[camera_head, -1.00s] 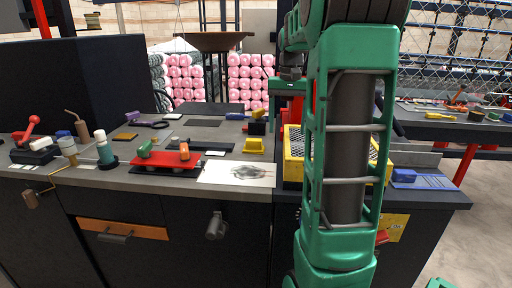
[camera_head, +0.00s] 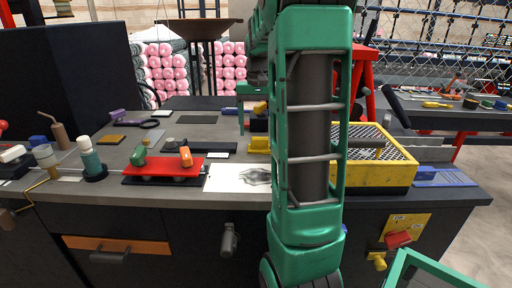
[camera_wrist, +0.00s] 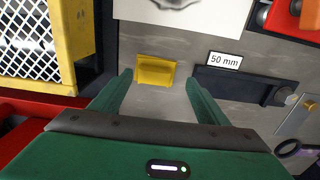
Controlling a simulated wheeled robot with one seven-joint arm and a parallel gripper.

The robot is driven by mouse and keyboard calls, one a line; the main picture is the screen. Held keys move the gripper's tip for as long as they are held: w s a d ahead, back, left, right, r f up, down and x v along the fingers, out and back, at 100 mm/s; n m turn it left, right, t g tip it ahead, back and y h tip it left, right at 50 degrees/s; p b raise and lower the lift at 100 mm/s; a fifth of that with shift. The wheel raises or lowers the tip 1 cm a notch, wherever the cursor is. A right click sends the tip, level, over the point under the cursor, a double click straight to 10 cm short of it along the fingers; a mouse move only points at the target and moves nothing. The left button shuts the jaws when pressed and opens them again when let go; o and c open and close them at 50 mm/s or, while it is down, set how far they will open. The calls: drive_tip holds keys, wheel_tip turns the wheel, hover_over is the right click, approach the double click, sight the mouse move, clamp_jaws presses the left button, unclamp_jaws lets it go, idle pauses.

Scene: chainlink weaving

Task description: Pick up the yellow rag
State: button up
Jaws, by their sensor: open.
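The yellow rag (camera_head: 258,144), a small folded block-like piece, lies on the grey bench just behind the white sheet, left of my arm in the head view. It also shows in the wrist view (camera_wrist: 156,71), lying flat on the grey surface. My gripper (camera_wrist: 158,80) is open and empty. In the wrist view its two green fingers stand on either side of the rag's lower edge, with the rag between and just beyond their tips. I cannot tell their height above it. In the head view my arm hides most of the gripper.
A yellow crate with a mesh top (camera_head: 380,172) stands right of the rag; its side also shows in the wrist view (camera_wrist: 77,30). A white sheet (camera_head: 238,178), a red trolley-like tool (camera_head: 163,168) and a dark bar with a "50 mm" label (camera_wrist: 225,60) lie near the rag.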

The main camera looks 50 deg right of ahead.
sight(259, 139)
drive_tip(key=f, duration=0.4)
drive_tip(key=shift+s+d, duration=0.25)
drive_tip(key=shift+d, duration=0.15)
drive_tip(key=shift+f, duration=0.65)
drive_tip(key=c, duration=1.1)
